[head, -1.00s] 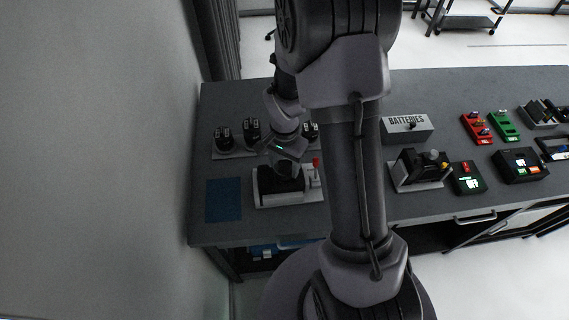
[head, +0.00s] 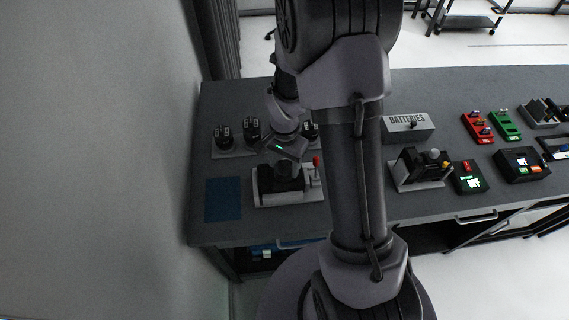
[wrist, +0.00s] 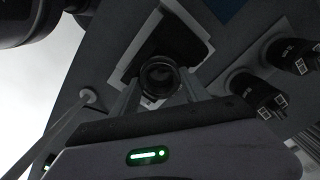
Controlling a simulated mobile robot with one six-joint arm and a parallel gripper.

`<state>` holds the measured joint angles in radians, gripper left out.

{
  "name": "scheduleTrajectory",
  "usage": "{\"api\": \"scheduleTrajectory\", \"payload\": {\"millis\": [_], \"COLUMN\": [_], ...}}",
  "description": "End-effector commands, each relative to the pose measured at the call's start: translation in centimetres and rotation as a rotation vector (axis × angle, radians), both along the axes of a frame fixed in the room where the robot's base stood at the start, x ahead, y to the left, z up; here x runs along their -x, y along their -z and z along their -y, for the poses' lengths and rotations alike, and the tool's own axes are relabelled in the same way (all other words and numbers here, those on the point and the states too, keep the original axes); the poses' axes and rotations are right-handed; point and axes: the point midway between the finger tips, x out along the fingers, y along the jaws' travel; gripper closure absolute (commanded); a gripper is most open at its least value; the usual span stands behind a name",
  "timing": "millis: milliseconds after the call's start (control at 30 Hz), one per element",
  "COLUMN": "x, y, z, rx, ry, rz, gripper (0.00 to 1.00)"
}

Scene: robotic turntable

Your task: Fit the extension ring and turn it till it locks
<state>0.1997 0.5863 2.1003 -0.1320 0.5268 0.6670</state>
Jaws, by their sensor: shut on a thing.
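My gripper (wrist: 160,88) is shut on a dark round ring (wrist: 160,70), which sits between its two fingers in the wrist view. Behind the ring, a black body (wrist: 182,40) lies in a pale cradle (wrist: 207,48). In the head view my gripper (head: 289,160) is just above the black body (head: 272,183) in its pale cradle (head: 300,198), left of my arm. A red-tipped lever (head: 316,162) stands at the cradle's right side. I cannot tell whether the ring touches the body or is seated.
Several black cylindrical parts (head: 222,137) stand on a pale holder behind and left of the cradle; similar parts (wrist: 265,97) show at right in the wrist view. A blue mat (head: 223,200) lies left. A batteries box (head: 408,128) and a second black device (head: 418,166) stand right of my arm.

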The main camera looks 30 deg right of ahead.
Motion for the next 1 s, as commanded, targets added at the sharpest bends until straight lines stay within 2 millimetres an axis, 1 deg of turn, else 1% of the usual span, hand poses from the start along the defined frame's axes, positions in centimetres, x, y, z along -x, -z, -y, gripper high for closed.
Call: {"api": "scheduleTrajectory", "payload": {"millis": [467, 1000], "x": [0.0, 0.01], "y": [0.29, 0.38], "z": [0.0, -0.01], "rx": [0.0, 0.0], "ry": [0.015, 0.247], "rz": [0.0, 0.0], "gripper": [0.89, 0.89]}}
